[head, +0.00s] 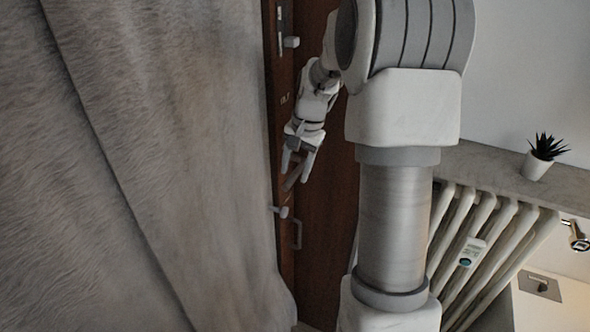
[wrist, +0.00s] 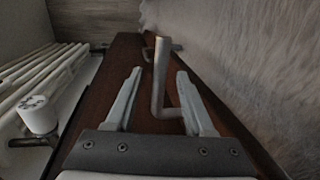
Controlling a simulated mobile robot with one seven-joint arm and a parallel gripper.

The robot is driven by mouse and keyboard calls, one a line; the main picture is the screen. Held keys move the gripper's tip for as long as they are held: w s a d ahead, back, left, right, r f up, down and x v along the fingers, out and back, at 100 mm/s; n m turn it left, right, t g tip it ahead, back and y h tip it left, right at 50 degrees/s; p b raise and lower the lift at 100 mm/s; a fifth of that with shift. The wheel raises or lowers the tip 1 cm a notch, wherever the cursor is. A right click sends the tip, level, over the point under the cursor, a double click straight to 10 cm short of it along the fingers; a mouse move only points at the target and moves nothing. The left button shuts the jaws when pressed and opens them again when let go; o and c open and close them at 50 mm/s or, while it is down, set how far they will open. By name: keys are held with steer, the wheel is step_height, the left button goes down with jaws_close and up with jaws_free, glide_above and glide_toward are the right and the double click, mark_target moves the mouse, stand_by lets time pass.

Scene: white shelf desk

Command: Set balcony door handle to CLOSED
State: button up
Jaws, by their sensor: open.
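The balcony door (head: 330,215) is dark brown wood and shows as a narrow strip right of the curtain in the head view. In the wrist view, a grey L-shaped door handle (wrist: 159,90) stands on the brown door frame (wrist: 100,95). Its long bar lies between the two fingers of my gripper (wrist: 160,72), with a visible gap on both sides. In the head view my gripper (head: 296,172) points down beside the door, fingers apart. A dark bar between them seems to be the handle, but it is small and partly hidden.
A large grey curtain (head: 150,150) hangs close on the left, also at right in the wrist view (wrist: 235,50). A white radiator (head: 490,240) stands right, under a sill (head: 490,165) with a potted plant (head: 540,158). A light knob (head: 281,211) sits lower on the door.

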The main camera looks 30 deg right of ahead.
steer(key=shift+f, duration=0.3)
jaws_close()
steer(key=shift+w, duration=0.1)
stand_by(1.2)
